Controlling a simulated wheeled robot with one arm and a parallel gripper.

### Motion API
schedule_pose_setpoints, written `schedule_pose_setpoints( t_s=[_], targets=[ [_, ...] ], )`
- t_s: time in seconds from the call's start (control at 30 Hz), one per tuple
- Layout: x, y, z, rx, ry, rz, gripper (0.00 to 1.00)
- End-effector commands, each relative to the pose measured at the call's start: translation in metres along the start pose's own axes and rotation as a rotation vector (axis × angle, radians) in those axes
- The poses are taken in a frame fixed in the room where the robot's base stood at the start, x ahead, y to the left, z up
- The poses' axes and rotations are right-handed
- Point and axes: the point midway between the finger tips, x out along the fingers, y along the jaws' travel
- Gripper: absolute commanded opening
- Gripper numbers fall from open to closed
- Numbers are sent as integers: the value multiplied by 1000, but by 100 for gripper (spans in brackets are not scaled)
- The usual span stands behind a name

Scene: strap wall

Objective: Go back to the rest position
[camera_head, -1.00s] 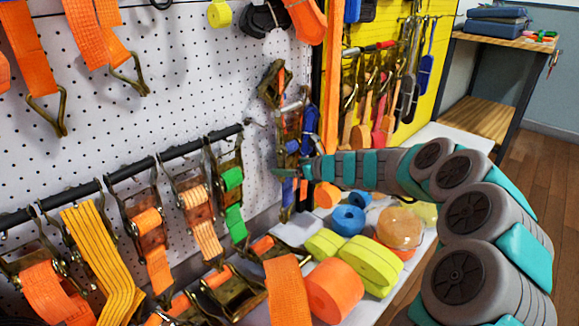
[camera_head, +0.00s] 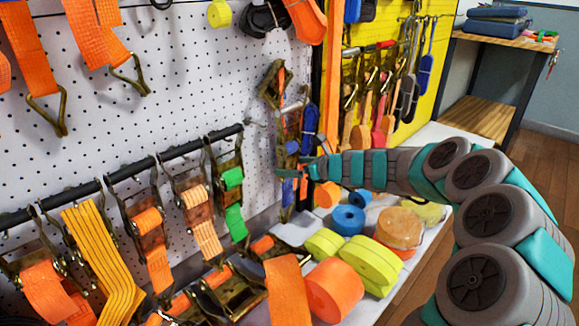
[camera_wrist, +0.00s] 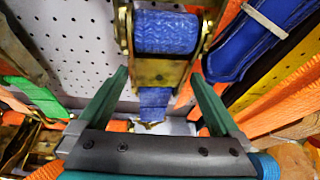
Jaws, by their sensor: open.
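My gripper (camera_head: 292,172) is in front of the white pegboard wall, close to a hanging ratchet buckle with a blue strap (camera_head: 292,148). In the wrist view my gripper (camera_wrist: 157,85) shows two teal fingers spread wide with nothing held between them. The brass ratchet with the blue strap also shows in the wrist view (camera_wrist: 166,32), ahead of the fingers, its lower end hanging between and beyond them. I cannot tell the exact gap. My grey and teal arm reaches in from the lower right.
A black rail (camera_head: 95,187) holds several ratchet straps on the left. Rolls of orange (camera_head: 334,290), yellow and blue webbing lie on the white shelf below. A yellow tool board (camera_head: 385,90) stands behind. A wooden table (camera_head: 500,45) is at the far right, with open floor beside it.

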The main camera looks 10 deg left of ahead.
Motion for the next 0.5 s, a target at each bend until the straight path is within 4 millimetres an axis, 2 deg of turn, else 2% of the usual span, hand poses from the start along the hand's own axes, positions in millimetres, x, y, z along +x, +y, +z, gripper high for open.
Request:
schedule_pose_setpoints(
  t_s=[0.03, 0.2, 0.4, 0.5],
  targets=[
    [-10, -1, 1, 0, -2, -3, 100],
    [-37, 0, 1, 0, -2, -1, 100],
    [-55, 0, 2, -2, -2, 0, 100],
    [-61, 10, 7, -50, 0, 21, 100]
  ],
)
